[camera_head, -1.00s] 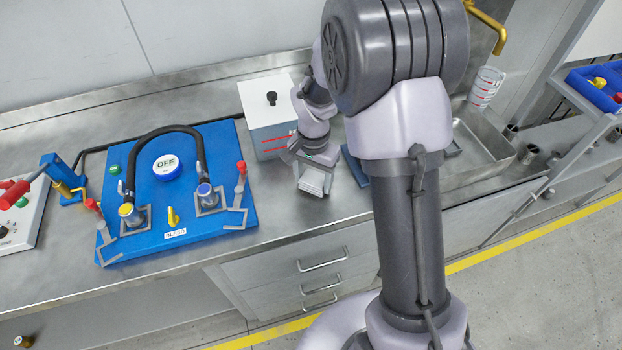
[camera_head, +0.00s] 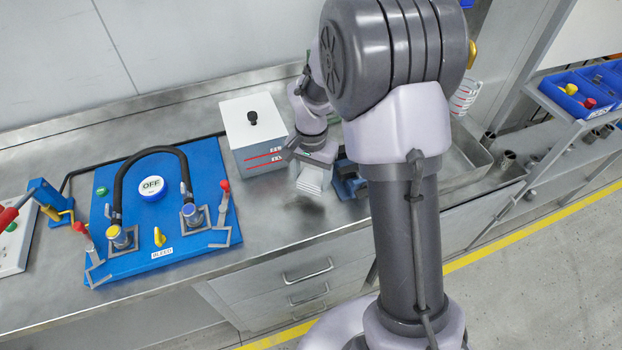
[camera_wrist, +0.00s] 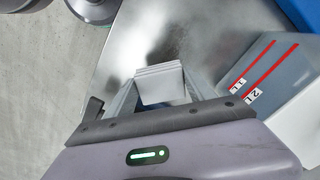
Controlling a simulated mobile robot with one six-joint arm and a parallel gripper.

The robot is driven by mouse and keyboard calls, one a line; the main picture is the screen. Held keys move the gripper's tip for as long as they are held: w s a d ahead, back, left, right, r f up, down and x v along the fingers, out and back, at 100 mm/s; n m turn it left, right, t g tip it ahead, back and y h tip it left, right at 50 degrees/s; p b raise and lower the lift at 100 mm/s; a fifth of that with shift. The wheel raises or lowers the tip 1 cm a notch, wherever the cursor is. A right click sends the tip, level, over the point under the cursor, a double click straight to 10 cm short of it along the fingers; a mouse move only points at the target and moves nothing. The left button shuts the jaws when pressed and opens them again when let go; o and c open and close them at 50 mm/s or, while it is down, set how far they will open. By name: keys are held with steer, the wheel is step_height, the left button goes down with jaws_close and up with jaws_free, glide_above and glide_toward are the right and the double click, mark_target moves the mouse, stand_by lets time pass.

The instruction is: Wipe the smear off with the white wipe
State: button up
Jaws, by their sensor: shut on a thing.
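My gripper (camera_head: 312,168) is shut on the white wipe (camera_head: 313,179), a folded pad, just over the steel bench in front of the grey tank. The wipe also shows between the fingers in the wrist view (camera_wrist: 162,84). The smear (camera_head: 306,203) is a faint dark patch on the bench, just in front of the wipe. In the wrist view a dark blurred patch (camera_wrist: 153,50) lies just beyond the wipe's edge. I cannot tell whether the wipe touches the bench.
The grey tank (camera_head: 262,158) with a white lid and red level lines stands close by the gripper. A blue pump panel (camera_head: 205,165) with a black hose lies to the left. A blue-grey object (camera_head: 347,180) sits right of the wipe. The bench's front edge is near.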

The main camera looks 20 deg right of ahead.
mark_target(311, 179)
steer(key=shift+r+p, duration=1)
steer(key=shift+r, duration=0.55)
steer(key=shift+f, duration=0.1)
